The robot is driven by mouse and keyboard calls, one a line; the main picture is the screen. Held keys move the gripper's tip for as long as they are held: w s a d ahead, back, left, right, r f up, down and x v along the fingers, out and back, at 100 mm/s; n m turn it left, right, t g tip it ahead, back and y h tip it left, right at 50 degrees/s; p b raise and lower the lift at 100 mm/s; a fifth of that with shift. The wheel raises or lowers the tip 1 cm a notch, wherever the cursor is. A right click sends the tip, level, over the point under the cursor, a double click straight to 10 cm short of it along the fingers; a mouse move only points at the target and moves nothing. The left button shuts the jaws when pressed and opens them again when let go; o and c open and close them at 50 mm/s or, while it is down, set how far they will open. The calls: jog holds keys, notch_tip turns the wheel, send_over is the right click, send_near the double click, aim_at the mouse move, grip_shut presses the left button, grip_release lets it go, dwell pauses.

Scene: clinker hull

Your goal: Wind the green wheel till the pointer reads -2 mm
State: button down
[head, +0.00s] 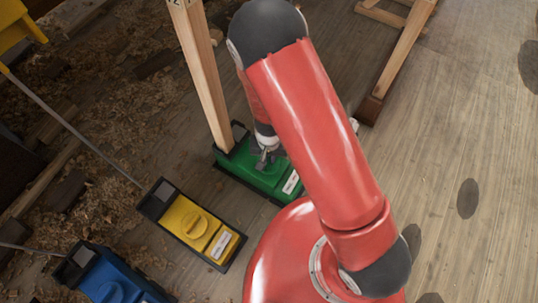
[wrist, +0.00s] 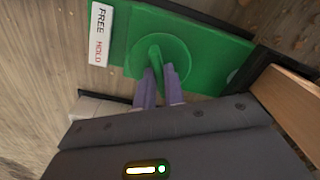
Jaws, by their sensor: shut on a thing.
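The green wheel (wrist: 172,48) is a round disc with a raised grip bar, set on top of a green box (wrist: 210,75). The green box also shows in the head view (head: 234,164), partly hidden by my red arm. My gripper (wrist: 157,75) is shut on the wheel's raised bar, with its two purple-grey fingers on either side of it. In the head view my gripper (head: 264,158) points down at the green box. A wooden post (head: 204,75) rises from the box's far left end. I cannot read a pointer or scale in either view.
A label reading FREE and HOLD (wrist: 101,34) is on the green box. A yellow box (head: 192,224) with a yellow knob and a blue box (head: 108,278) stand at the lower left. Wood shavings cover the left floor; the planks at right are mostly clear.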

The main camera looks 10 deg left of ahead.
aim_at(269, 158)
jog(key=m+p, duration=0.2)
jog(key=m, duration=0.4)
jog(key=shift+r, duration=0.1)
jog(key=m+p, duration=0.2)
jog(key=m, duration=0.4)
dwell(0.4)
jog(key=c, duration=1.5)
grip_release()
jog(key=shift+r+p, duration=1.4)
jog(key=shift+r, duration=2.4)
